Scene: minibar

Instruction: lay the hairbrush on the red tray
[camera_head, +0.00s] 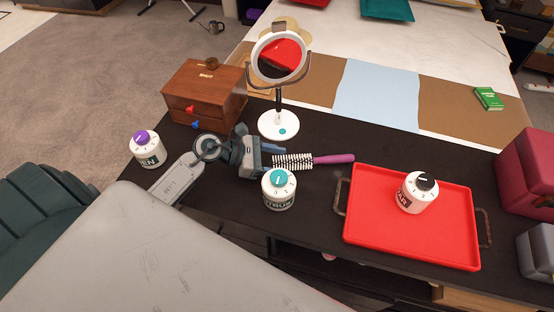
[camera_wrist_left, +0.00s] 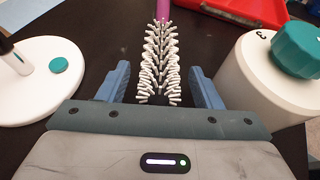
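The hairbrush (camera_head: 315,160) lies on the dark table, its white bristle head (camera_wrist_left: 160,60) toward my left gripper and its purple handle (camera_head: 334,159) pointing right toward the tray. My left gripper (camera_head: 276,158) is open at the bristle end. In the left wrist view its blue fingers (camera_wrist_left: 160,85) stand on either side of the bristles, with gaps visible. The red tray (camera_head: 371,226) sits to the right on the same table; its edge also shows in the left wrist view (camera_wrist_left: 243,10). A black-topped white jar (camera_head: 417,192) stands on it. My right gripper is not in view.
A teal-topped white jar (camera_head: 279,190) stands close in front of the brush. A round mirror's white base (camera_head: 278,126) is just behind the gripper. A wooden box (camera_head: 205,93) and a purple-topped jar (camera_head: 146,150) are left. A dark-red box (camera_head: 525,182) is far right.

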